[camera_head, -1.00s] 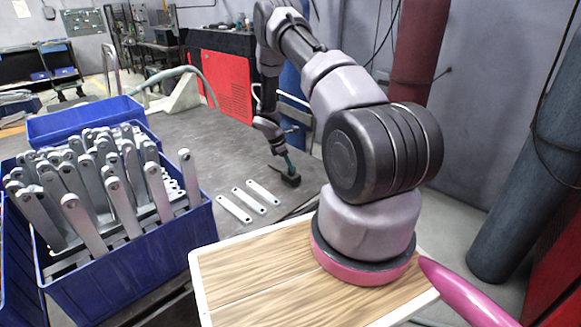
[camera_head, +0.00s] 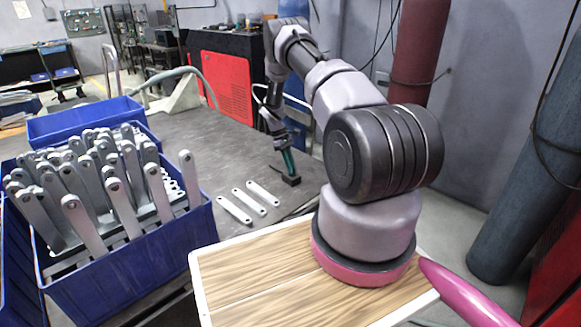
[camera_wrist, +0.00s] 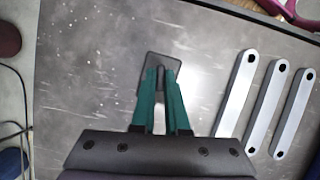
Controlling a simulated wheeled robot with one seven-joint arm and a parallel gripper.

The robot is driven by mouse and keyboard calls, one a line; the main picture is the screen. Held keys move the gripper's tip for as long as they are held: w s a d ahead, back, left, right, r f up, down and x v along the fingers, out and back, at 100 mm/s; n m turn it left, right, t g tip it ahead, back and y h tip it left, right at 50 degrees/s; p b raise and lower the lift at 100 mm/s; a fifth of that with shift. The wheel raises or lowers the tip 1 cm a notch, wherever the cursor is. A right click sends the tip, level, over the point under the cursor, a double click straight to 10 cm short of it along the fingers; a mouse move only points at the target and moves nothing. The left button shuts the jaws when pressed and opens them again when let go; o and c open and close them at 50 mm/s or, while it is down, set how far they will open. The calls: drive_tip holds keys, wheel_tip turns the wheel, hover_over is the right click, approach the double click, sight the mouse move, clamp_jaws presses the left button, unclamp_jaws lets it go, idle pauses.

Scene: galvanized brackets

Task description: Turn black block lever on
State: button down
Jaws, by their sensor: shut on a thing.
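The black block (camera_head: 293,181) sits on the dark table near its right side, just right of the metal brackets. In the wrist view the block (camera_wrist: 152,63) is a dark square plate. My gripper (camera_head: 287,170) comes down on it from above, with green fingers. In the wrist view my gripper (camera_wrist: 161,76) is shut on the black lever (camera_wrist: 159,77) of the block, between the fingertips. Most of the lever is hidden by the fingers, so its exact angle cannot be told.
Several flat galvanized brackets (camera_head: 249,201) lie side by side left of the block. A blue bin (camera_head: 140,245) full of upright brackets stands at the left, with another blue bin (camera_head: 85,116) behind it. The table behind the block is clear.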

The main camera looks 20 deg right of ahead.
drive_tip(key=shift+m+y, duration=0.3)
drive_tip(key=shift+m, duration=0.4)
drive_tip(key=c, duration=0.9)
unclamp_jaws()
drive_tip(key=v, duration=1)
drive_tip(key=shift+w+d+r, duration=0.1)
drive_tip(key=shift+w+r, duration=0.15)
drive_tip(key=shift+r, duration=0.1)
